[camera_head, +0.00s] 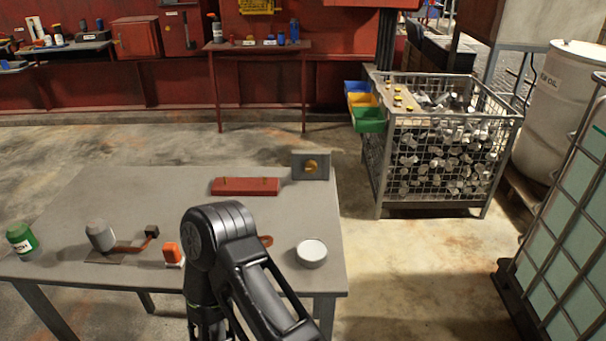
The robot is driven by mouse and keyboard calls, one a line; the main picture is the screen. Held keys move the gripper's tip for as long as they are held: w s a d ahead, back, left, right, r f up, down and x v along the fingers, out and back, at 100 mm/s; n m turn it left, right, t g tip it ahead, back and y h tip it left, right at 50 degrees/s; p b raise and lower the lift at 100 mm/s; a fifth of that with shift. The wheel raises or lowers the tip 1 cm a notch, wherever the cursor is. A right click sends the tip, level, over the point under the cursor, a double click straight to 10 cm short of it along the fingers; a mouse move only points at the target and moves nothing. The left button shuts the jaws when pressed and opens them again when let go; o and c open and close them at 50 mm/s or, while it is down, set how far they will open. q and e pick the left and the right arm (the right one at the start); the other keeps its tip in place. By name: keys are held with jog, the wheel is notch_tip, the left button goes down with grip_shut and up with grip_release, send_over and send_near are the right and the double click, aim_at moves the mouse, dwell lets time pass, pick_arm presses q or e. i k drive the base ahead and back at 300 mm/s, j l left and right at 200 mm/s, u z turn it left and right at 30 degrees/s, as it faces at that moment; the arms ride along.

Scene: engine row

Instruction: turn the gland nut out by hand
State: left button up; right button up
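A brass-coloured round fitting, which looks like the gland nut (311,166), sits on the front face of a grey block (297,172) at the far right corner of the table. The nut is small here, and I cannot make out its thread. One of my black arms rises in front of the table's near edge, bent at a thick joint, well short of the block. I cannot tell which arm it is. No fingertips of either gripper show.
The grey table (120,200) holds a red bar (245,186), a white bowl (311,254), a green container (21,238), a grey cylinder on a plate (100,235) and an orange item (172,254). A wire cage of metal parts (440,150) stands beyond, to the right.

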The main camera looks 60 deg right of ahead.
aim_at(311, 165)
jog(key=i, duration=0.5)
jog(key=z, duration=2.2)
